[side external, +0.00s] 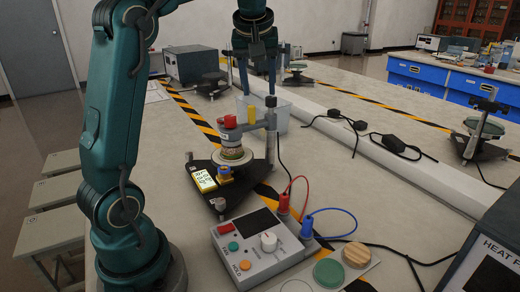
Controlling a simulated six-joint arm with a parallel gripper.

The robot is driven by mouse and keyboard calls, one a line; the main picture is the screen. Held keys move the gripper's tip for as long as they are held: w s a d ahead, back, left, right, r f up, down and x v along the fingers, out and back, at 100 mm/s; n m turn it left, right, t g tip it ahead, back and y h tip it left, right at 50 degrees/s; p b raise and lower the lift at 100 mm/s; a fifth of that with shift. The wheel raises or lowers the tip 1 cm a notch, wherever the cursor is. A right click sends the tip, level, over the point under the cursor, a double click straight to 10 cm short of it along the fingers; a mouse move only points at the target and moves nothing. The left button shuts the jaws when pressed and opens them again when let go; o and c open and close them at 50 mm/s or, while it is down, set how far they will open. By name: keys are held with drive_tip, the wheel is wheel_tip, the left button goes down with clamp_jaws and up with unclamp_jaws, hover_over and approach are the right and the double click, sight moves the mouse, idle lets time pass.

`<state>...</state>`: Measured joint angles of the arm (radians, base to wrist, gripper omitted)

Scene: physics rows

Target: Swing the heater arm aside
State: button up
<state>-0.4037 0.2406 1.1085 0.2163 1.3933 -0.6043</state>
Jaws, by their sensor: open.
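The heater arm (252,126) is a grey bar that reaches left from an upright post (271,140) with a dark knob on top. Its red-capped end (230,122) sits over a stack of discs (232,153) on a round plate, on a black base (238,190).
A grey control box (262,243) with red and blue leads stands in front. Loose discs (329,272) lie front right.

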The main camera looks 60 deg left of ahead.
sight(251, 107)
drive_tip(key=shift+n+g, duration=0.5)
drive_tip(key=shift+g, duration=0.1)
drive_tip(key=a+f, duration=0.2)
drive_tip(key=a, duration=0.1)
drive_tip(key=a+f, duration=0.1)
drive_tip(key=f, duration=0.1)
drive_tip(key=shift+w+a, duration=0.25)
drive_tip(key=shift+w, duration=0.05)
drive_tip(key=shift+x, duration=2.3)
clamp_jaws()
drive_tip(key=shift+r, duration=0.1)
